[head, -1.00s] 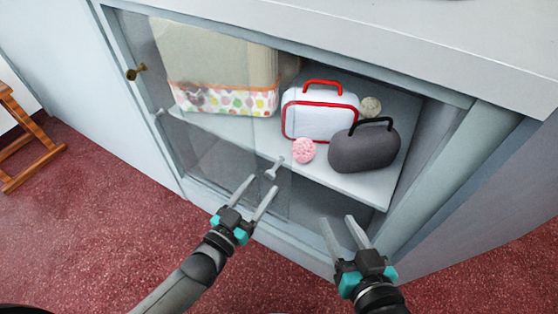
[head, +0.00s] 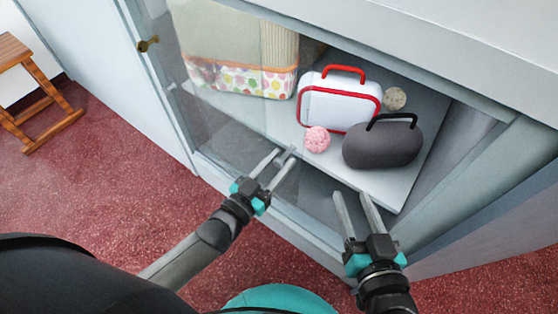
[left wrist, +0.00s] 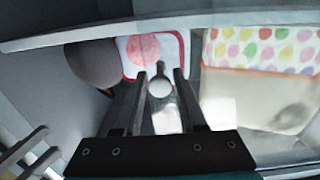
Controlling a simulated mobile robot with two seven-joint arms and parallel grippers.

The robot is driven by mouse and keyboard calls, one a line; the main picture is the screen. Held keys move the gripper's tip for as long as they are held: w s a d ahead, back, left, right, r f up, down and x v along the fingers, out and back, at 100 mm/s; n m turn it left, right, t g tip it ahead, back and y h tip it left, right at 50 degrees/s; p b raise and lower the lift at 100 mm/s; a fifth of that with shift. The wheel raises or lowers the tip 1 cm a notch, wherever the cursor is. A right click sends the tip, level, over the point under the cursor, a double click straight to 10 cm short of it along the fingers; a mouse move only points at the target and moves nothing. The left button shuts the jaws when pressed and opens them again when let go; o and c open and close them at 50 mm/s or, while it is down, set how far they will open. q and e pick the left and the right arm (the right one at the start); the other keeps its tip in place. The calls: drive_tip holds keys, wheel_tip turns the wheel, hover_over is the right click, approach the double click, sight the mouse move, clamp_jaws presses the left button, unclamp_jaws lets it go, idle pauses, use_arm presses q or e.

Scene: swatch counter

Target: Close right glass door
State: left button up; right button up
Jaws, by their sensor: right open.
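The right glass door (head: 238,130) is a clear sliding pane, pushed to the left side of the cabinet, so the cabinet's right part stands uncovered. Its small grey handle (head: 291,150) is at the pane's right side and shows as a round knob in the left wrist view (left wrist: 160,86). My left gripper (head: 282,155) is open at the handle, with a finger on each side of it; I cannot tell whether they touch it. My right gripper (head: 352,195) is open and empty in front of the uncovered opening, near the shelf's front edge.
On the shelf (head: 375,183) are a red-trimmed white case (head: 335,103), a dark grey bag (head: 383,146), a pink ball (head: 316,139) and a beige ball (head: 395,98). A dotted fabric box (head: 240,78) is behind glass. A brass knob (head: 148,44) and wooden stool (head: 35,85) are left.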

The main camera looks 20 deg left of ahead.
use_arm(q)
clamp_jaws()
idle(1.0)
